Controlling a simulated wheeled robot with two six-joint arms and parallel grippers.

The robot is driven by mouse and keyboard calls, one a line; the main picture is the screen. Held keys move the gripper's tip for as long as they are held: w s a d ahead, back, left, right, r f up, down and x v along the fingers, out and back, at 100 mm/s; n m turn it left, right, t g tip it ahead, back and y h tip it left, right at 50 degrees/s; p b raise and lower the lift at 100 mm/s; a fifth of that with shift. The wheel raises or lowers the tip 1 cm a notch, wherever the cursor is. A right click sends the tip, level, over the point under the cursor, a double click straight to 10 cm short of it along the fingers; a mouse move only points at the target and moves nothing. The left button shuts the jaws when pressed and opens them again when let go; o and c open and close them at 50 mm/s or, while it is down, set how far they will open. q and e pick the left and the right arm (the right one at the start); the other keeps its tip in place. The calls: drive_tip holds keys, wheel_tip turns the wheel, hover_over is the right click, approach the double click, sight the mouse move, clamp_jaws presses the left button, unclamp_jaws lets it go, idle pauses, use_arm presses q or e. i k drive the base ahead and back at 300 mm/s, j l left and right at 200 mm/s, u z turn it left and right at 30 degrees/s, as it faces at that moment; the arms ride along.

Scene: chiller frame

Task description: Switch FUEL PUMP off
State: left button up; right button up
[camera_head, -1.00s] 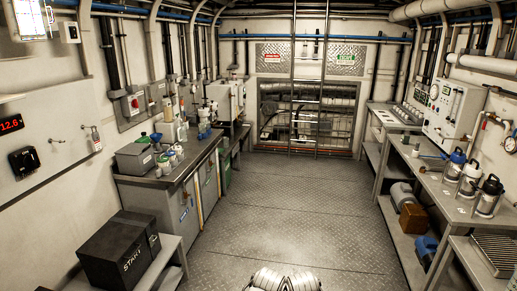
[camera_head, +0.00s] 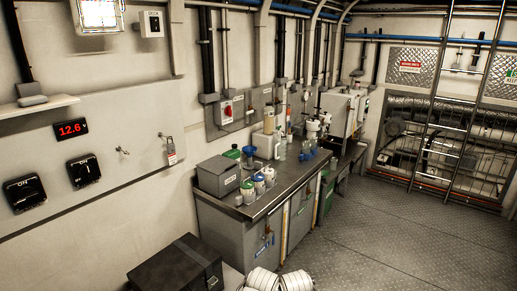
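No label reading FUEL PUMP is legible in the head view. A pale wall panel (camera_head: 110,200) on the left carries two black rotary switches. The left black switch (camera_head: 24,192) has a marking above its knob that looks like ON. The right black switch (camera_head: 83,170) has a pale pointer on its knob; its lettering is too small to read. A red 12.6 display (camera_head: 71,129) sits above them. A red-knobbed switch (camera_head: 228,110) is on a grey box farther along the wall.
A key-like fitting (camera_head: 122,150) and a red-and-white tag (camera_head: 171,156) are on the panel. A black case (camera_head: 178,264) stands low in front of it. A steel bench (camera_head: 262,208) with bottles and containers runs along the wall. The floor (camera_head: 400,235) at right is clear.

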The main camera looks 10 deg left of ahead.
sight(228, 111)
drive_tip(key=i+u, duration=0.45)
drive_tip(key=i, duration=0.2)
drive_tip(key=i+l, duration=0.35)
drive_tip(key=i+l+u, duration=0.15)
drive_tip(key=i+l, duration=0.2)
drive_tip(key=l, duration=0.15)
drive_tip(key=i+l, duration=0.35)
drive_tip(key=i+l+u, duration=0.15)
drive_tip(key=i+l, duration=0.2)
drive_tip(key=l, duration=0.2)
drive_tip(key=i+l, duration=0.3)
drive_tip(key=l, duration=0.2)
drive_tip(key=j+u, duration=0.05)
